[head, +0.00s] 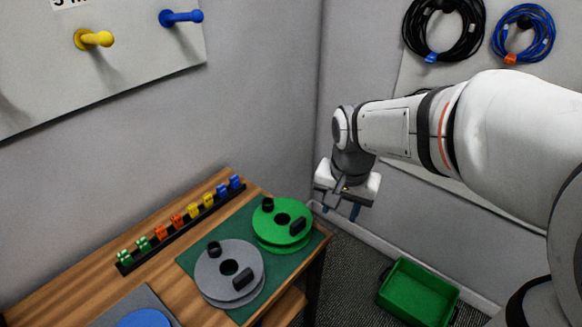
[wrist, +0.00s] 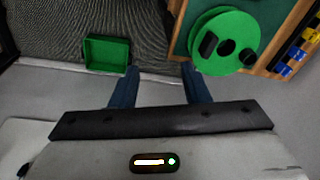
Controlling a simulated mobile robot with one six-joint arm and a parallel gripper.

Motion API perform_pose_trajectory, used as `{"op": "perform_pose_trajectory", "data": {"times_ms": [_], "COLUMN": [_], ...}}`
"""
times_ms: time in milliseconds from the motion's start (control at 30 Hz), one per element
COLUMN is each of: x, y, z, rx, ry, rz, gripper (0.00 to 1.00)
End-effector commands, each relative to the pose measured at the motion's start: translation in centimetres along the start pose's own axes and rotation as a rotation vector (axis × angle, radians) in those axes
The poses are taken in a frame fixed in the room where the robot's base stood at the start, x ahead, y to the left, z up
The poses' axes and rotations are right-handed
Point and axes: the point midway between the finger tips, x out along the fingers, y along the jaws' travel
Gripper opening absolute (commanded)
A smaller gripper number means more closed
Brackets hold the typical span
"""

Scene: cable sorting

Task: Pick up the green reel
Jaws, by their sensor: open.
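The green reel (head: 281,238) lies flat on a dark green mat (head: 197,257) at the right end of the wooden table. It has a dark centre hole, a black knob and a black block on top. It also shows in the wrist view (wrist: 211,52) at the upper right. My gripper (head: 340,211) is to the right of the reel and above it, past the table's end. In the wrist view my gripper (wrist: 160,72) has its two dark blue fingers apart with nothing between them. The reel is beyond the right finger, not between the fingers.
A grey reel (head: 213,283) lies close beside the green one on the mat. A black rack (head: 172,238) of coloured clips runs along the table's back. A green bin (head: 418,291) stands on the floor. Coiled cables (head: 522,58) and pegs (head: 97,39) are on the walls.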

Motion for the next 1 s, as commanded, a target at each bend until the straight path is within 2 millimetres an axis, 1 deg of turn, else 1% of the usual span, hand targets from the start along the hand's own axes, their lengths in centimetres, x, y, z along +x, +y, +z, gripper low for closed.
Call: {"op": "perform_pose_trajectory", "data": {"times_ms": [33, 100, 200, 300, 400, 533, 767, 1000], "x": [2.0, 3.8, 6.1, 8.0, 9.2, 10.3, 12.8, 16.3], "y": [-1.9, -4.2, -7.0, -9.1, -10.4, -10.9, -10.8, -10.4], "z": [-1.0, -2.0, -3.1, -3.6, -3.9, -4.0, -3.8, -3.8], "rx": [0.051, 0.132, 0.231, 0.307, 0.354, 0.379, 0.380, 0.379], "ry": [-0.024, -0.046, -0.068, -0.083, -0.090, -0.094, -0.094, -0.095], "rz": [0.011, 0.024, 0.043, 0.060, 0.071, 0.077, 0.078, 0.079], "gripper": [0.42, 0.42, 0.42, 0.42, 0.42, 0.42, 0.42, 0.42]}}
